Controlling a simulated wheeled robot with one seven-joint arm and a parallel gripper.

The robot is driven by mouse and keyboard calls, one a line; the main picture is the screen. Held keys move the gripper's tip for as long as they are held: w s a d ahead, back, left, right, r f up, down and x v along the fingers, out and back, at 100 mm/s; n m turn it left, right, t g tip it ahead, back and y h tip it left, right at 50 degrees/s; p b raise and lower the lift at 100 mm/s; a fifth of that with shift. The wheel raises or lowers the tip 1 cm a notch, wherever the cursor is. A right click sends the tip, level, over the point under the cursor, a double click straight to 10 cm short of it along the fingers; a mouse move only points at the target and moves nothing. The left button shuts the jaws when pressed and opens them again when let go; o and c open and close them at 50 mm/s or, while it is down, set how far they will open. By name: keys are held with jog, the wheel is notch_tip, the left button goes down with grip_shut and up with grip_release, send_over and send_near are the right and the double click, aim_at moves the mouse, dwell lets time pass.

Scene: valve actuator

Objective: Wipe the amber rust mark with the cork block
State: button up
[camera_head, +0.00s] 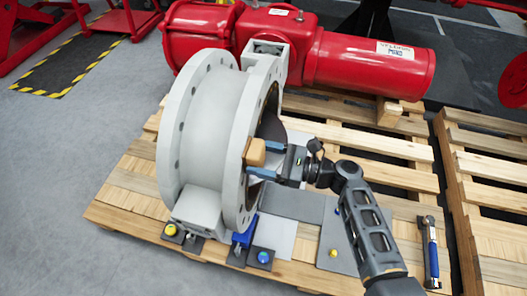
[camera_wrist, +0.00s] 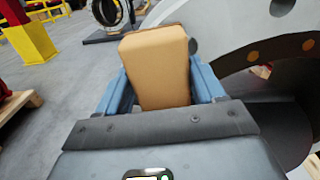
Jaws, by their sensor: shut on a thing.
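The cork block (camera_head: 256,152) is a tan block held between the blue fingers of my gripper (camera_head: 259,158). In the wrist view the cork block (camera_wrist: 155,60) stands out beyond the fingertips of my gripper (camera_wrist: 158,82). The grey valve flange (camera_head: 245,198) is right by the block in the head view; I cannot tell whether they touch. In the wrist view the flange (camera_wrist: 228,30) is at the right. Two small amber spots (camera_wrist: 253,56) show on it; I cannot tell whether they are rust or bolt holes. No clear amber rust mark shows in the head view.
A red actuator (camera_head: 365,65) lies behind the valve on a wooden pallet (camera_head: 130,195). Blue and dark clamps (camera_head: 240,248) stand at the valve's foot. A grey plate (camera_head: 295,205) lies below my gripper. Open floor is at left.

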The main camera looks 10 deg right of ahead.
jog(key=shift+s+a+f, duration=0.35)
jog(key=shift+s+f, duration=0.3)
jog(key=shift+s, duration=0.05)
jog(key=shift+s+a+f, duration=0.3)
jog(key=shift+s+f, duration=0.35)
jog(key=p, duration=0.1)
send_near(244, 171)
jog(key=shift+r, duration=0.25)
jog(key=shift+d, duration=0.15)
jog(key=shift+p+v, duration=0.35)
jog(key=shift+v, duration=1.05)
